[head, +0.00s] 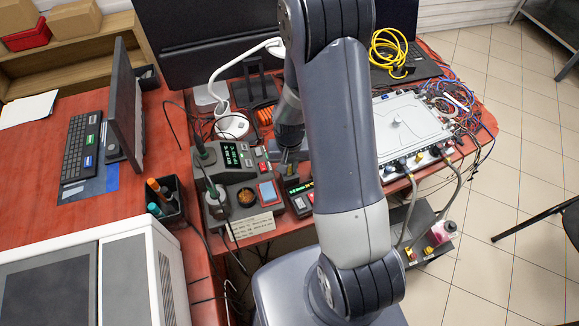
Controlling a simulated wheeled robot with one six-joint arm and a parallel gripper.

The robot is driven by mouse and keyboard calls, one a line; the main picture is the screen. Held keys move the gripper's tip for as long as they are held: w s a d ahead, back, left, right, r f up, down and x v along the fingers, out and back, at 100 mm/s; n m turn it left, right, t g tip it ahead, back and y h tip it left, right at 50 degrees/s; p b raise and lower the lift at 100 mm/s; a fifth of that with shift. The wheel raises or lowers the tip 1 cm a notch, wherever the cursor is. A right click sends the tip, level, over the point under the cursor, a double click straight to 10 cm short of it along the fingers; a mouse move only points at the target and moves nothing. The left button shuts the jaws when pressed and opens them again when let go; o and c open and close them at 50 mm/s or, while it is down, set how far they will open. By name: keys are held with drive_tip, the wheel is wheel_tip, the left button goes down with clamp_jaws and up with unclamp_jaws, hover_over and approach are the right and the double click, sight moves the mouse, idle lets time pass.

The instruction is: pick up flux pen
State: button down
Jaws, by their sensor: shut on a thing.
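My gripper (290,160) shows only in part at the end of my dark wrist, just right of the soldering station. It is shut on a small, thin thing, which I take to be the flux pen. My arm and the fingers hide most of it, so its shape and tilt cannot be told. No other flux pen can be made out on the bench.
A soldering station (238,158) and a small black device (300,197) stand close to my gripper. A white lamp (232,124) rises behind. A grey metal box (412,122) with hoses (452,187) is at the right. A monitor (124,105) stands left.

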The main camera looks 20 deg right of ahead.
drive_tip(key=shift+r+b, duration=0.45)
drive_tip(key=shift+r, duration=4.55)
